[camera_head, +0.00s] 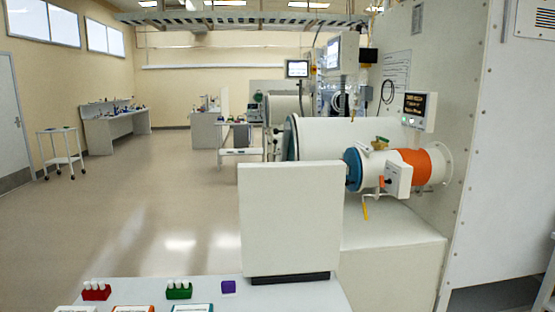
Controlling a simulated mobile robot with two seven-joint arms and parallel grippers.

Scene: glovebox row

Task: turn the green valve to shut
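A small valve with a green top (382,140) and a brass-coloured body sits on top of the small antechamber cylinder at the right. It is small in this view, and I cannot tell which way its handle points. The cylinder has a blue end (353,170) and an orange band (413,168). Neither of my grippers is in view.
A white upright panel (290,218) stands on the near bench (225,299), hiding part of what is behind. Red (96,292) and green (179,291) racks and a purple block (228,287) stand on the bench. A yellow handle (365,209) hangs below the cylinder. The floor (140,215) at left is clear.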

